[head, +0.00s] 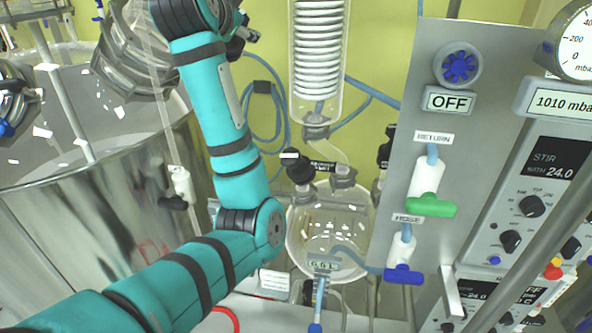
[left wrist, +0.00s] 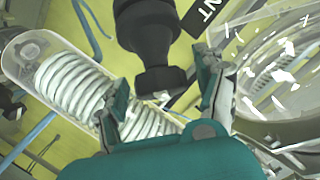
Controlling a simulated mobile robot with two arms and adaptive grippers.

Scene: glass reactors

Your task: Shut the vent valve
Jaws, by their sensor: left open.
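The vent valve (left wrist: 150,50) is a black stem with a ribbed collar and a narrower black end in the left wrist view. Part of a black label (left wrist: 205,14) reading "NT" sits beside it. My left gripper (left wrist: 158,92) is open, with one teal finger on each side of the valve's lower end. I cannot tell whether either finger touches it. In the head view my teal left arm rises out at the top, and I cannot make out its fingers or this valve there. My right gripper is in neither view.
A coiled glass condenser (head: 318,55) hangs above a round glass vessel (head: 330,235). A control panel (head: 400,120) with green and blue handles stands right. A large steel vessel (head: 90,225) fills the left. The condenser coil (left wrist: 85,85) passes close behind my left finger.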

